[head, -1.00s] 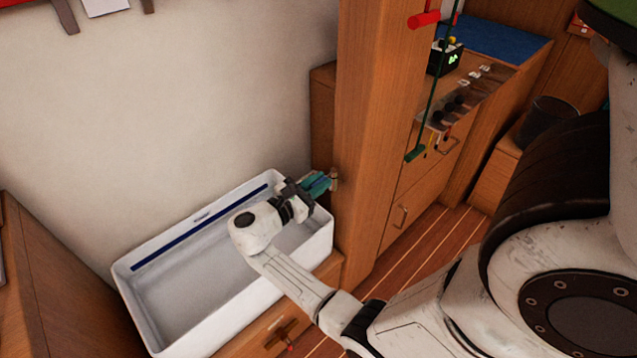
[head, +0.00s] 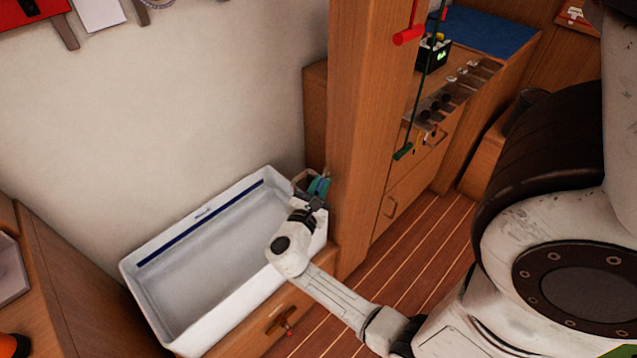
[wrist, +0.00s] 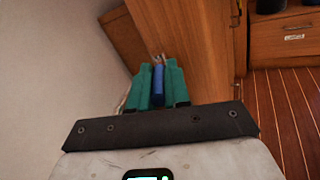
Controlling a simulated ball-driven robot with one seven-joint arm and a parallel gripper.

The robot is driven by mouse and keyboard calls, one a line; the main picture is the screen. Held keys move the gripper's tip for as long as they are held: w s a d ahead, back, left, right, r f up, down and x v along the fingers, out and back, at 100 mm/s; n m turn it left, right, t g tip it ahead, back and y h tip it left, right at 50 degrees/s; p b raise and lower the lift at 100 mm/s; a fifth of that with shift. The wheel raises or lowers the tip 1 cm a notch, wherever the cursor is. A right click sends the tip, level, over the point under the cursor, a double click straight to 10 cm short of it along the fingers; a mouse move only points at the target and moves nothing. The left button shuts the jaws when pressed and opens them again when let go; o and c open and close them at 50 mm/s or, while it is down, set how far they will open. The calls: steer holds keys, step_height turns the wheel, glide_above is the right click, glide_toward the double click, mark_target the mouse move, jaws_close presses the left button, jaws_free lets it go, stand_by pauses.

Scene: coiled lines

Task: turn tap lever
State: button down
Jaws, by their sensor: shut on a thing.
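My gripper (head: 319,187) is at the far right corner of the white basin, beside the wooden post. In the wrist view its teal fingers (wrist: 158,72) are shut on a slim blue piece, which I take to be the tap lever (wrist: 158,86). A small metal part shows just beyond the fingertips. The fingers hide most of the tap, and its body cannot be made out clearly in the head view.
The white basin (head: 146,300) is empty, with a dark blue stripe inside. The wooden post (head: 358,130) stands close right of my gripper. A red-tipped fitting (head: 284,322) sits on the cabinet front.

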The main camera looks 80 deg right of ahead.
steer(key=c, duration=1.1)
jaws_free()
steer(key=w+a, duration=0.1)
steer(key=a, duration=0.9)
steer(key=shift+w+a+b, duration=0.2)
steer(key=shift+a+b, duration=0.1)
steer(key=shift+a, duration=0.1)
